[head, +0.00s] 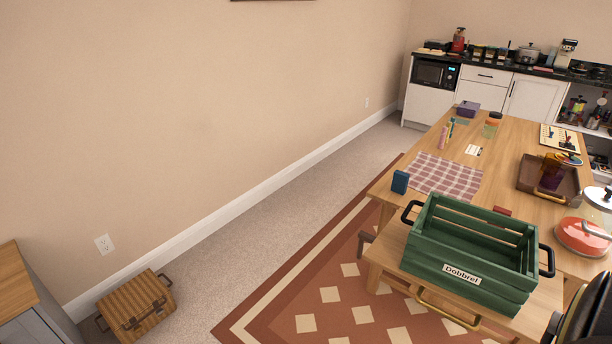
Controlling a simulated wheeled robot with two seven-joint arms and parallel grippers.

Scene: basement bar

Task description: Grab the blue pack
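A small blue pack (400,182) stands upright at the left edge of the long wooden table (487,145). It is beside a red-and-white checked cloth (446,176) and behind the green crate. Neither of my grippers shows in the head view, and nothing touches the pack.
A green slatted crate (419,250) labelled Dobbrel, with black handles, stands in front of the pack. A brown tray (530,178) and a red-based glass vessel (583,236) are on the right. A wooden case (137,308) sits by the wall.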

